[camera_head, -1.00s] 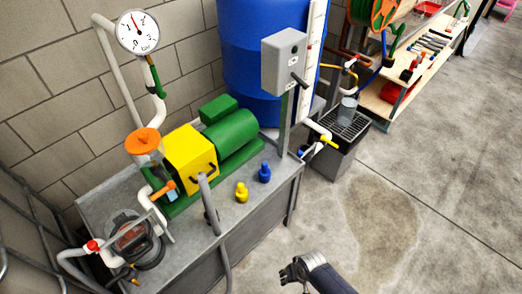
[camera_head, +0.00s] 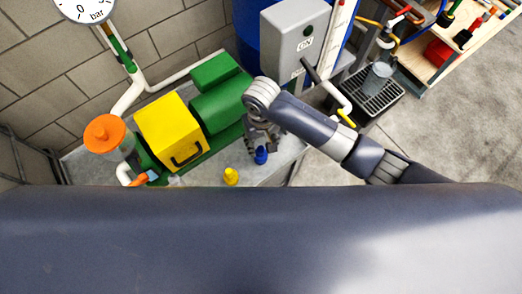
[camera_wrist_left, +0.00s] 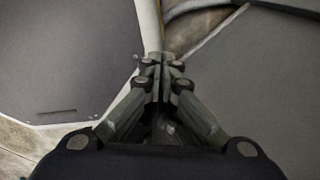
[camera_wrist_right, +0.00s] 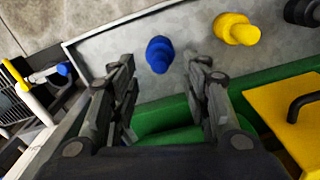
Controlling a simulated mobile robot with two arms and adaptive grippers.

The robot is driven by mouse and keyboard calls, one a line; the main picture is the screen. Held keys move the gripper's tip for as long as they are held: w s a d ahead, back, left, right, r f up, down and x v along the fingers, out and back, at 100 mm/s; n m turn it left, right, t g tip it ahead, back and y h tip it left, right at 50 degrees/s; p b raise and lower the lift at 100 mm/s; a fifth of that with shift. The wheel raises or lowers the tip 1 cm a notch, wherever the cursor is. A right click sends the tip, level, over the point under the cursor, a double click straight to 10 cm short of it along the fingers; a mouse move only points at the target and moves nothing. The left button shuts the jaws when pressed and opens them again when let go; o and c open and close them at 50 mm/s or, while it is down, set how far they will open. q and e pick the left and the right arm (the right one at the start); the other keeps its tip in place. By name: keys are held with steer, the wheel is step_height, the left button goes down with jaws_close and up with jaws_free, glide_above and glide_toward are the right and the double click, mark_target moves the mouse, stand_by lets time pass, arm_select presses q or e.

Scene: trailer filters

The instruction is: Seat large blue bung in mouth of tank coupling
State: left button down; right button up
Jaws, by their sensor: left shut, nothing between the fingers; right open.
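The blue bung (camera_head: 261,155) stands on the grey metal bench, and it also shows in the right wrist view (camera_wrist_right: 159,54). My right gripper (camera_head: 256,143) is open just above and behind it. In the right wrist view the open fingers (camera_wrist_right: 162,65) lie on either side of the bung in the picture, with nothing held. My left gripper (camera_wrist_left: 160,62) is shut and empty; it is not visible in the head view. The blue tank (camera_head: 246,40) is behind the bench. I cannot clearly pick out the mouth of its coupling; a white pipe with a yellow handle (camera_head: 345,112) shows nearby.
A yellow bung (camera_head: 231,176) stands left of the blue one. The green and yellow pump (camera_head: 172,133) fills the bench behind. A grey control box (camera_head: 297,35) stands before the tank. A slotted drain bin (camera_head: 372,95) is at the right.

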mark_target(261, 149)
steer(key=shift+f, duration=0.85)
steer(key=f, duration=0.4)
steer(key=shift+w+f, duration=0.15)
steer(key=shift+w, duration=0.05)
steer(key=shift+f, duration=0.45)
arm_select(q)
steer(key=shift+w+d+f, duration=0.1)
steer(key=shift+w+d, duration=0.15)
steer(key=shift+w, duration=0.45)
steer(key=shift+s, duration=0.25)
arm_select(e)
jaws_close()
